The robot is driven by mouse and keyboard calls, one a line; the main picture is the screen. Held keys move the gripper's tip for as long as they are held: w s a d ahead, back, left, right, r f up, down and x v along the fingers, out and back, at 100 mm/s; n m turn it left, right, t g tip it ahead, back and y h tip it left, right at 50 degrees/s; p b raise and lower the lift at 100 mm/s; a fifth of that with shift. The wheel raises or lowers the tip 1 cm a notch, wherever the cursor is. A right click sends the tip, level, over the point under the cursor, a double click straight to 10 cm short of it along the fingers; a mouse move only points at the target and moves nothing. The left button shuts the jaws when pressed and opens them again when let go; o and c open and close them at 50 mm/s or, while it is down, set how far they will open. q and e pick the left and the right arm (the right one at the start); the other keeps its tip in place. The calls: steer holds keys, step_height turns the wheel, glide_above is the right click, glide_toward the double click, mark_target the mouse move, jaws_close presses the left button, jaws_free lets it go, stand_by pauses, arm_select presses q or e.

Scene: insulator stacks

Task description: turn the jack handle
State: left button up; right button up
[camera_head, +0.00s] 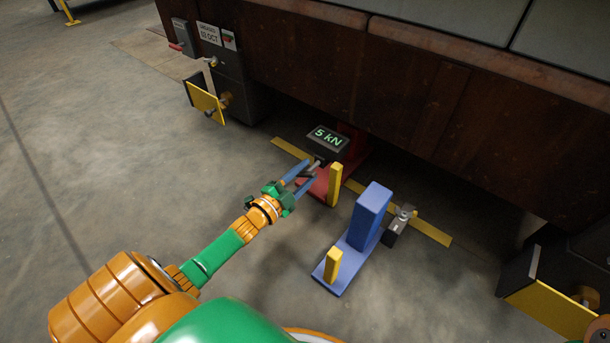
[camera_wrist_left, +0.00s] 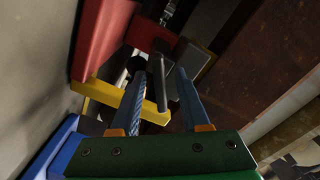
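The red jack (camera_head: 319,186) stands on the floor at the foot of the rusty brown wall, with a yellow post and a dark display reading "5 kN" (camera_head: 327,138). Its grey handle (camera_head: 317,164) sticks out just below the display. My left gripper (camera_head: 310,169) has its blue fingers at the handle. In the left wrist view the fingers are apart, with the dark handle rod (camera_wrist_left: 159,82) between them. A gap seems to show on at least one side; contact is unclear. The red jack body (camera_wrist_left: 98,38) lies left of the fingers. My right gripper is not in view.
A blue stand (camera_head: 369,216) with a yellow post and a grey fitting stands just right of the jack. Dark units with yellow plates (camera_head: 205,102) stand at the wall's left and right. Open concrete floor lies to the left.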

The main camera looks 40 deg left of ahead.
arm_select(q)
jaws_close()
steer(key=m, duration=0.6)
steer(key=shift+m, duration=2.3)
steer(key=shift+r+m+b, duration=0.1)
steer(key=shift+m+b, duration=0.3)
steer(key=shift+m, duration=1.3)
stand_by(2.2)
